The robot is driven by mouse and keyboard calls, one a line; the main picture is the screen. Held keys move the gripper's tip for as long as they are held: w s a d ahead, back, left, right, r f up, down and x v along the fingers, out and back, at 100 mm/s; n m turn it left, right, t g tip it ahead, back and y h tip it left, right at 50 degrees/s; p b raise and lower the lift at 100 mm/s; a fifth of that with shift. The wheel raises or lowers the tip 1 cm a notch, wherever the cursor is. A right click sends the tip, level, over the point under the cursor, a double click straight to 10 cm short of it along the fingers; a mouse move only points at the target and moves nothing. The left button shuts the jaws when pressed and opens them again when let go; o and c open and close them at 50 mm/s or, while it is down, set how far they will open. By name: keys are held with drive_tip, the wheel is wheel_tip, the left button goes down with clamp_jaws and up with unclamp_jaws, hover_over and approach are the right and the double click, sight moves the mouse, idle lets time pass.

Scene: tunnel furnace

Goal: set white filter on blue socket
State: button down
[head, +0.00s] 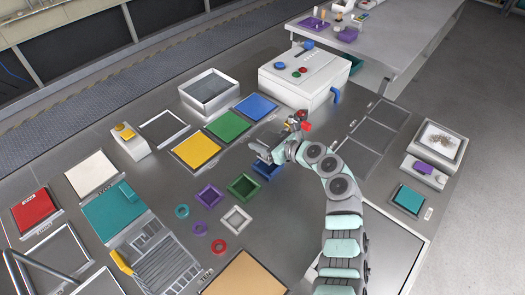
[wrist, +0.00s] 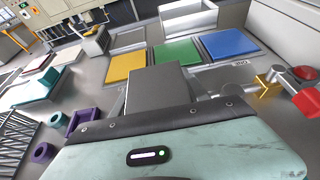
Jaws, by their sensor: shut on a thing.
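The blue socket (head: 268,170) is a dark blue square frame on the grey bench in the head view. It is partly covered by my gripper (head: 262,156), which is low, over or close beside it. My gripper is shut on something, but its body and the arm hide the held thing. In the wrist view the grey gripper block (wrist: 160,88) fills the middle, and neither fingertips nor held thing show. I cannot make out a white filter in either view. I cannot tell whether the held thing touches the socket.
Purple (head: 209,196), green (head: 242,187) and white (head: 236,219) square sockets stand close by. Teal (head: 182,211), purple (head: 200,228) and red (head: 219,246) rings lie to their left. Yellow, green and blue panels (head: 256,107) lie behind. A white button box (head: 304,77) stands at the back.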

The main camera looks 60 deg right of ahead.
wheel_tip(320, 180, down, 4)
drive_tip(key=shift+r+b, duration=0.15)
drive_tip(key=shift+b, duration=0.5)
drive_tip(key=shift+f, duration=0.3)
drive_tip(key=shift+f+p, duration=0.3)
drive_tip(key=shift+f, duration=0.05)
drive_tip(key=shift+f, duration=0.1)
drive_tip(key=c, duration=0.6)
unclamp_jaws()
